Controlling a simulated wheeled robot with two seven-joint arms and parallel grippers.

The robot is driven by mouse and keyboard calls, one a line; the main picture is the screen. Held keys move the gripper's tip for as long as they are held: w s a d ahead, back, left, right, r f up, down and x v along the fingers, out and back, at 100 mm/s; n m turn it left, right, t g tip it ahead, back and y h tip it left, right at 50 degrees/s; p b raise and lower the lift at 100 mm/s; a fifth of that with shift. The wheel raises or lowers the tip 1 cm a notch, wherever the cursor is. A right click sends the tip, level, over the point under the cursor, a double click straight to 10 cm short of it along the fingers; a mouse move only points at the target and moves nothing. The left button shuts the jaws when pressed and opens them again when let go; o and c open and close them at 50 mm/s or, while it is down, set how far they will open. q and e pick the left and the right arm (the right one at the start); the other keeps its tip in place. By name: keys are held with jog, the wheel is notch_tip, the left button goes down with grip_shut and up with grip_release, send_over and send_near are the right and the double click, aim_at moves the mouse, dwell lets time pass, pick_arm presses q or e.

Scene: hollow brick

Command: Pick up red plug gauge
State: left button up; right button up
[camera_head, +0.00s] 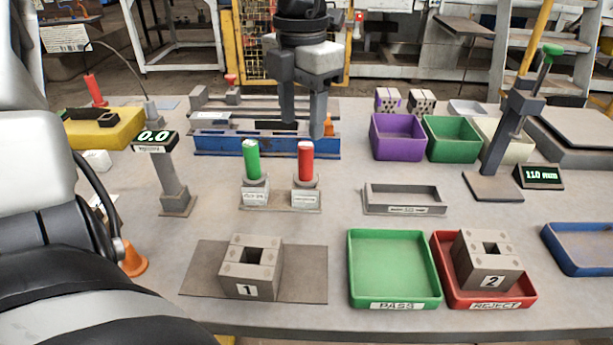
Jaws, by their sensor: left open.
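The red plug gauge (305,160) stands upright in a grey holder (305,194) near the middle of the table. The green plug gauge (252,160) stands upright in the similar holder to its left. My left gripper (302,127) hangs in from the top with its fingers pointing down. It is open and empty. In the picture its fingertips lie just above the red gauge's top, in front of the blue rail; its exact height and depth are hard to tell. My right gripper is not in view.
Hollow brick 1 (252,264) sits on a dark mat; brick 2 (487,262) is in the red REJECT tray (442,285). The green PASS tray (392,265) is empty. A gauge stand (174,185) is left; a low grey tray (405,198) is right of the holders.

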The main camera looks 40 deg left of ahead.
aim_at(306, 144)
pick_arm(q)
jog(key=f, duration=0.5)
jog(key=w+f, duration=0.1)
jog(key=f, duration=0.1)
jog(key=shift+f, duration=0.25)
grip_shut()
